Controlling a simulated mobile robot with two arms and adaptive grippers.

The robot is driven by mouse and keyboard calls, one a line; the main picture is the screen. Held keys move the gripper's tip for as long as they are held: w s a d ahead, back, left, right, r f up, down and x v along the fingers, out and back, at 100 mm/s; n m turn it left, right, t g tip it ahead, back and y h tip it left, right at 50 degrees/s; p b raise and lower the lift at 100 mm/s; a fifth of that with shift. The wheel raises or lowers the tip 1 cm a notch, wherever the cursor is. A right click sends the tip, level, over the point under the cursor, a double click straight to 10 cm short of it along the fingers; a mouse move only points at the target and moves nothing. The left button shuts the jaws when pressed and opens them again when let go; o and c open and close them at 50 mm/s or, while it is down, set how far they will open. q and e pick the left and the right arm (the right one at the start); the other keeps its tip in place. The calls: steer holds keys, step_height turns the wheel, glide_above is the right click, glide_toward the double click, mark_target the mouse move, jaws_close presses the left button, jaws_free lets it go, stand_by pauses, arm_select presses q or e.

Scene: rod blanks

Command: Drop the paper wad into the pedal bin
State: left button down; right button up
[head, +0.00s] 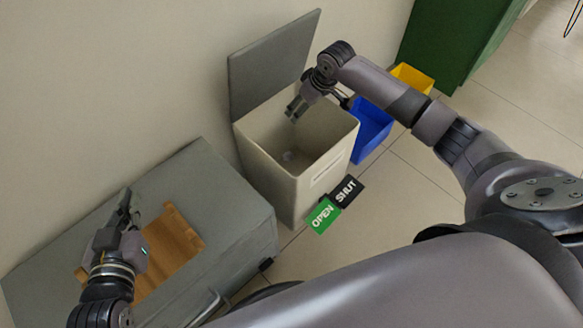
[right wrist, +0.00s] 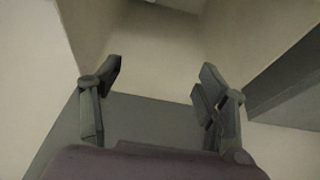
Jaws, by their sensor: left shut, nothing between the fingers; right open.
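The pedal bin (head: 333,177) is a cream box with its grey lid (head: 270,62) raised against the wall. My left gripper (head: 125,201) is shut and empty above the grey cabinet, beside a wooden board. A green OPEN pedal (head: 322,215) and a black SHUT pedal (head: 346,191) are at the bin's front.
The grey cabinet (head: 232,215) with the wooden board (head: 171,243) on top stands left of the bin. A blue bin (head: 371,128) and a yellow bin (head: 413,78) stand to the right, then a green cabinet (head: 455,40). The tiled floor in front is clear.

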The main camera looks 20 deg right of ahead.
steer(key=v, duration=1.2)
